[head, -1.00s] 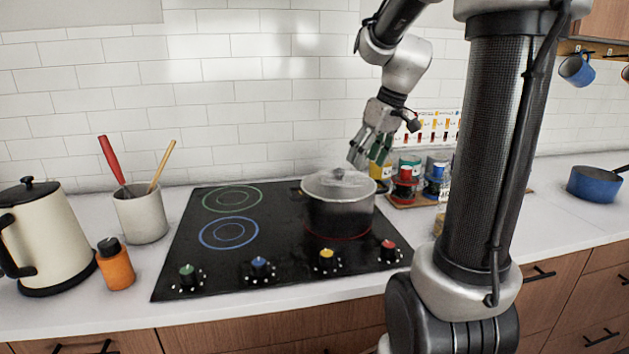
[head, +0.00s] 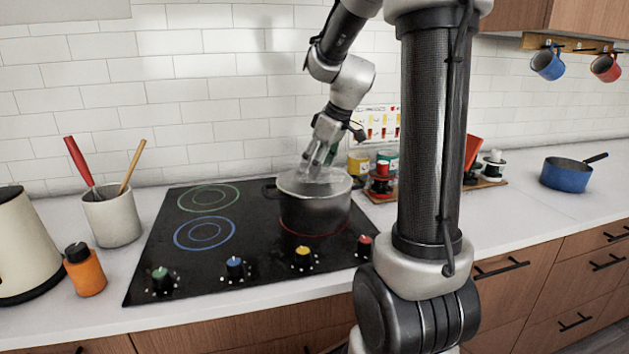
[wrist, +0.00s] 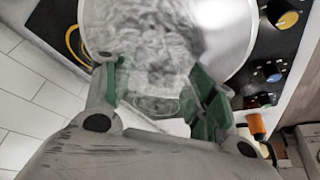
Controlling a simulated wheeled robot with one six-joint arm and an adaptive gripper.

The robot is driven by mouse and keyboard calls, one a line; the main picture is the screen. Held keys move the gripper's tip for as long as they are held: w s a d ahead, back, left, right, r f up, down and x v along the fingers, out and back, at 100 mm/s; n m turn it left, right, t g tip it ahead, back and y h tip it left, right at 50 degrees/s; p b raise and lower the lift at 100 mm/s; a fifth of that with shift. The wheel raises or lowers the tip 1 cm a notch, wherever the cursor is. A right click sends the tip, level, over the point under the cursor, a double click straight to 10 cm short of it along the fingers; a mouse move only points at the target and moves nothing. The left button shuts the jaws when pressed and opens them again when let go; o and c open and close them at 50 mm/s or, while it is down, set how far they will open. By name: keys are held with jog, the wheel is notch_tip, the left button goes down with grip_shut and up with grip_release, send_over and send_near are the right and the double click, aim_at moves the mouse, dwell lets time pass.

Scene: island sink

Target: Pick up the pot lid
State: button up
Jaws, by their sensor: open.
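The pot lid (head: 292,184) is a pale, glassy disc with a light rim. It lies on the dark grey pot (head: 312,213) on the right side of the black cooktop. My gripper (head: 318,165) points down at the lid's top, its fingers over the middle, hiding most of the knob. In the wrist view the lid (wrist: 150,35) fills the top, and my gripper (wrist: 155,85) has its green-padded fingers spread on either side of a pale, see-through shape. I cannot tell whether the fingers touch the lid.
The cooktop (head: 165,255) has several coloured knobs along its front. A utensil crock (head: 112,218), orange bottle (head: 85,272) and cream kettle (head: 25,245) stand left. Spice jars (head: 380,180) stand close right of the pot. A blue pan (head: 567,176) sits far right. The tiled wall is behind.

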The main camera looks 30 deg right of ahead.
jog(key=shift+w+f, duration=0.1)
jog(key=shift+f, duration=0.15)
grip_shut()
